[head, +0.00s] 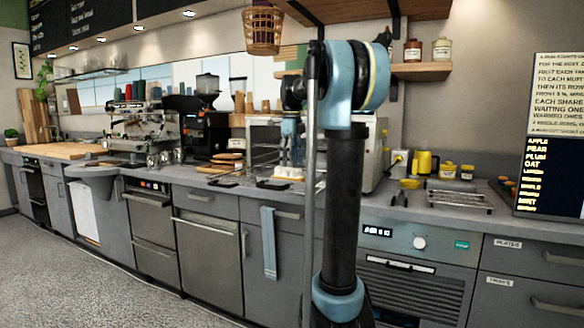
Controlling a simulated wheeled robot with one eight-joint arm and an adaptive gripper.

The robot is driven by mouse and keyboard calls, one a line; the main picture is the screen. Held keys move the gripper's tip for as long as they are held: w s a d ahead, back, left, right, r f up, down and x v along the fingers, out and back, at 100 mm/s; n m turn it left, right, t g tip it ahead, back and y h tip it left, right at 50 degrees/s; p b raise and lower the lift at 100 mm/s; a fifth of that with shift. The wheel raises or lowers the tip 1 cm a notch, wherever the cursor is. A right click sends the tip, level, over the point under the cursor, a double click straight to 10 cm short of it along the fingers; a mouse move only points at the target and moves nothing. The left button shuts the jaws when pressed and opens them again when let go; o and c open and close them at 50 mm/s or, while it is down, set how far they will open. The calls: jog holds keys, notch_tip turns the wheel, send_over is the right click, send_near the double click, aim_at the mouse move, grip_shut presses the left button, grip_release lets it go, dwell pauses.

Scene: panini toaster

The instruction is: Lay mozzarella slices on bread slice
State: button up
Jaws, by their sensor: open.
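My gripper (291,158) is open and points down above the counter, small in the view. Just below its fingertips are pale white rounded pieces (289,173), which look like the mozzarella slices, on a flat tray or plate. I cannot tell whether the fingers touch them. Left of them, brown bread slices (226,157) lie on a wooden board, some seemingly stacked. They are small, so I cannot tell whether cheese lies on any of them.
A boxy steel appliance (265,136) stands behind my gripper. A coffee grinder (198,127) and espresso machine (143,127) are farther left. A wire rack (459,197) and yellow containers (426,163) are at right. A wicker basket (262,31) hangs above. The counter front is fairly clear.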

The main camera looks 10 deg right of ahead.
notch_tip(320, 180, up, 10)
dwell(0.5)
